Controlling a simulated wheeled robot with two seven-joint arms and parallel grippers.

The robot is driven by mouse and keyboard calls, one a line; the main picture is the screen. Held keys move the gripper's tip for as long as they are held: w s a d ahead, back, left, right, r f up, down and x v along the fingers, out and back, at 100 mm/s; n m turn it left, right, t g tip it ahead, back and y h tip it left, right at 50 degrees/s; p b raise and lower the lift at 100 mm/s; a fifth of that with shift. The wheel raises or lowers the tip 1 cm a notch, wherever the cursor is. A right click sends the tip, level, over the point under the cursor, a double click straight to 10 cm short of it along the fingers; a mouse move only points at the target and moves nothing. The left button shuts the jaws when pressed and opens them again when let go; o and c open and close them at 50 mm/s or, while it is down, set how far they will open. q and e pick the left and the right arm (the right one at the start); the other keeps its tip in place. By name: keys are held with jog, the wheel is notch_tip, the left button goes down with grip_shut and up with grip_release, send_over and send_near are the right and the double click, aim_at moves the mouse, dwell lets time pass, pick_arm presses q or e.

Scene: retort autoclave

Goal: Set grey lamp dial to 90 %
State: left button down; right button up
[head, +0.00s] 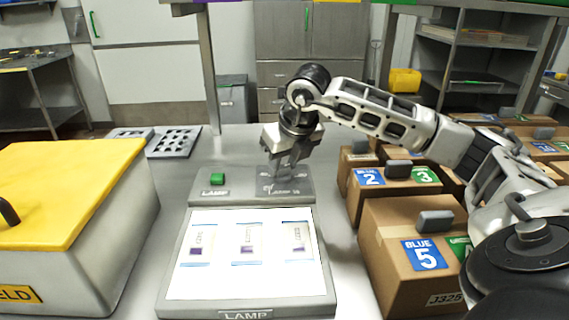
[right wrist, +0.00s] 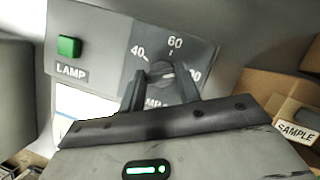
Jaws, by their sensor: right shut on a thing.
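The lamp's grey control panel (head: 240,187) stands behind a lit white plate in the head view. My right gripper (head: 281,170) reaches down onto its right part. In the right wrist view, the dark grey dial (right wrist: 161,70) sits between the two fingers of my right gripper (right wrist: 165,90), which is shut on it. The scale around it reads 40 at left, 60 at top and a number at right partly hidden by a finger. A light mark on the dial seems to point right, towards that number. The exact setting cannot be read. My left gripper is not in view.
A green button (head: 217,179) sits left on the panel. The lit plate (head: 245,283) carries several labelled slips. A yellow-lidded box (head: 70,190) stands at left, and brown cartons (head: 400,232) stand close at right, below my right arm. A grey perforated rack (head: 174,142) lies behind.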

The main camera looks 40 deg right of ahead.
jog(key=shift+m+h, duration=0.5)
jog(key=shift+m, duration=0.8)
jog(key=o, duration=1)
jog(key=shift+g, duration=0.3)
jog(key=p+v, duration=0.2)
jog(key=v, duration=1.4)
jog(key=shift+a, duration=0.15)
